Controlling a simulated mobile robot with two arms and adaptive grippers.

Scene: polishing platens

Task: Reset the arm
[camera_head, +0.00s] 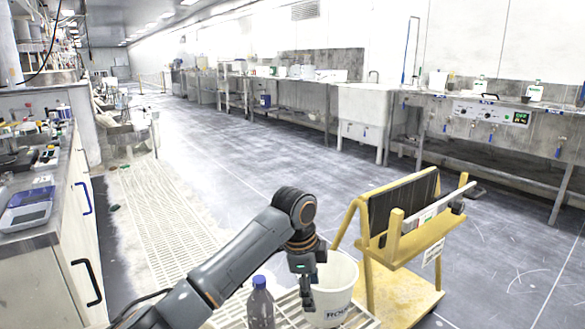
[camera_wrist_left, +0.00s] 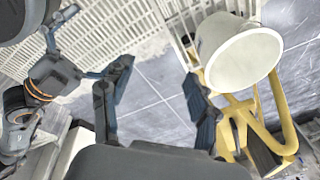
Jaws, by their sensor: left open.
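My left gripper (camera_head: 306,298) hangs from the arm that comes in from the lower left. It points down just in front of the white bucket (camera_head: 338,285) and covers part of its left side. In the left wrist view my left gripper (camera_wrist_left: 158,78) has its two fingers spread apart, with nothing between them but floor behind. The bucket also shows there at the upper right (camera_wrist_left: 212,45), beyond the right finger. A dark gripper with an orange ring, apparently my right one (camera_wrist_left: 58,72), shows at the left of that view; its jaw state is unclear.
A bottle with a blue cap (camera_head: 261,308) stands left of the bucket. A yellow cart (camera_head: 412,295) with a dark panel is to the right. A counter with a scale (camera_head: 28,208) lines the left. Sinks and benches (camera_head: 360,115) run along the right wall. The middle floor is clear.

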